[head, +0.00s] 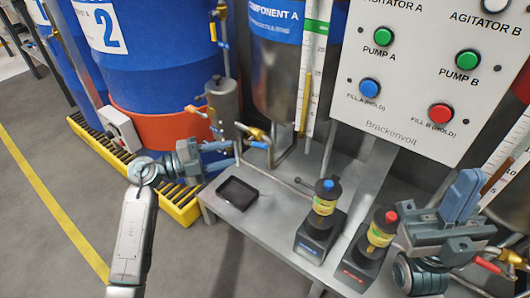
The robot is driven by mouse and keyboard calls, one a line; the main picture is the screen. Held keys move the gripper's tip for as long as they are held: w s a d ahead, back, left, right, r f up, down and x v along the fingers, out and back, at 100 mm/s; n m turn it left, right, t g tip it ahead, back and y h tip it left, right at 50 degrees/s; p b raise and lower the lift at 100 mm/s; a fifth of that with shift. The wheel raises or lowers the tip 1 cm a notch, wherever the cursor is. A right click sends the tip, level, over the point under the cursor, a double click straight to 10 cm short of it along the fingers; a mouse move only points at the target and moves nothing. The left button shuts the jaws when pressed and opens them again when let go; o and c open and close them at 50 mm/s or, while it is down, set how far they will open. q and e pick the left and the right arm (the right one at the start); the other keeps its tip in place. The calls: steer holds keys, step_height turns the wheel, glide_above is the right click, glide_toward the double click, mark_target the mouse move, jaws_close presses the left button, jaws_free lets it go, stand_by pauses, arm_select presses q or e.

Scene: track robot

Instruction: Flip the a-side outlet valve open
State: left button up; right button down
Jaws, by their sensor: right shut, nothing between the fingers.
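The a-side outlet valve (257,133) is a brass fitting on the pipe below the Component A tank. Its blue lever (259,145) lies roughly level, pointing left toward my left gripper. My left gripper (236,153) is just left of the lever, its fingers pointing right at it. The fingers look apart with a gap between them, and I see nothing held. Whether a fingertip touches the lever is too small to tell. My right gripper (466,192) is at the lower right, shut and empty, in front of the panel's lower right corner.
A metal bench (270,235) carries a black tray (237,193), a blue-capped bottle (325,197) and a red-capped bottle (381,229) on dark stands. A control panel (420,75) hangs above. Blue drums (150,60) stand left on a yellow pallet (180,212). A red lever (487,264) is near my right gripper.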

mark_target(261, 147)
arm_select(q)
steer(key=b+x, duration=0.1)
steer(key=x, duration=0.4)
steer(key=b+x, duration=0.1)
steer(key=x, duration=0.4)
steer(key=shift+d+f, duration=0.2)
steer(key=shift+d, duration=0.2)
jaws_close()
